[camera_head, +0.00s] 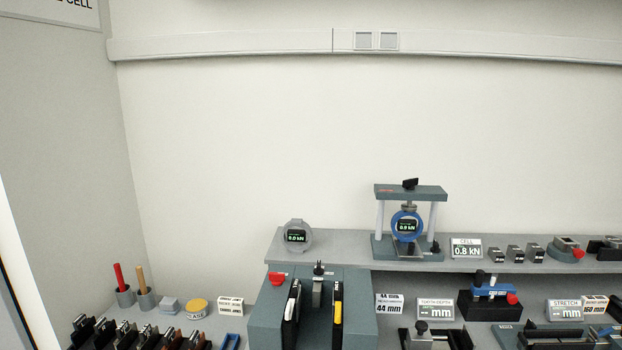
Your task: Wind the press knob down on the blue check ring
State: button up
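The press (411,192) stands on the raised shelf right of centre, with two pale posts and a grey-green top beam. The black press knob (410,183) sits on top of the beam. Whether the spindle touches the ring is too small to tell. My gripper is not in view.
A grey ring gauge (298,222) stands at the shelf's left end. Below, a grey-green grip fixture (262,322) holds black and yellow-marked pieces. Small grey blocks (514,254) sit right of the press. Cups with red and tan handles (125,296) stand at lower left.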

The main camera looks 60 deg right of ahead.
aim_at(409, 184)
jog(key=u, duration=0.7)
jog(key=k, duration=1.3)
jog(key=z, duration=1.85)
jog(key=i, duration=0.15)
jog(key=u, duration=0.2)
